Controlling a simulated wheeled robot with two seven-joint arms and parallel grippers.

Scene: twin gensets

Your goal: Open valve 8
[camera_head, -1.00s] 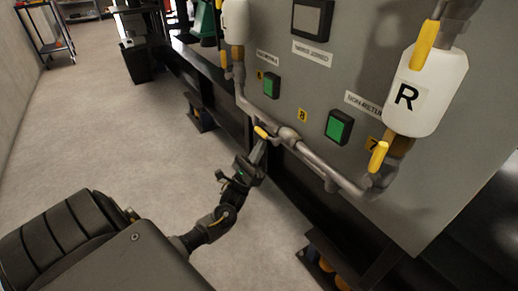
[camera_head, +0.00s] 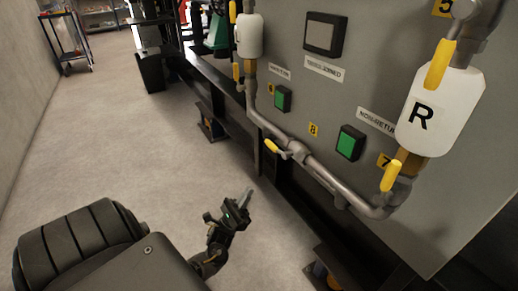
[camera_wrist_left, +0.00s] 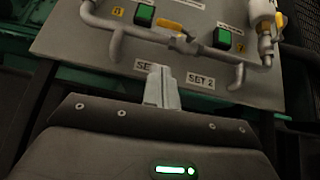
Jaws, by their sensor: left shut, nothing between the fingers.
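Valve 8 sits on the low grey pipe along the panel, below the yellow tag 8 (camera_head: 313,129). Its yellow handle (camera_head: 271,145) points left from the valve body in the head view; its exact angle to the pipe is hard to tell. The handle also shows in the wrist view (camera_wrist_left: 179,43), above my fingers. My left gripper (camera_head: 247,194) is shut and empty, below and left of the handle, apart from it. Its closed fingers show in the wrist view (camera_wrist_left: 160,76), in front of the panel's lower edge. My right gripper is not in view.
Valve 7's yellow handle (camera_head: 394,175) and the white R container (camera_head: 436,112) are at the right. Green buttons (camera_head: 350,143) sit on the grey panel (camera_head: 390,45). A dark frame runs below the pipe. Open floor (camera_head: 130,150) lies left.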

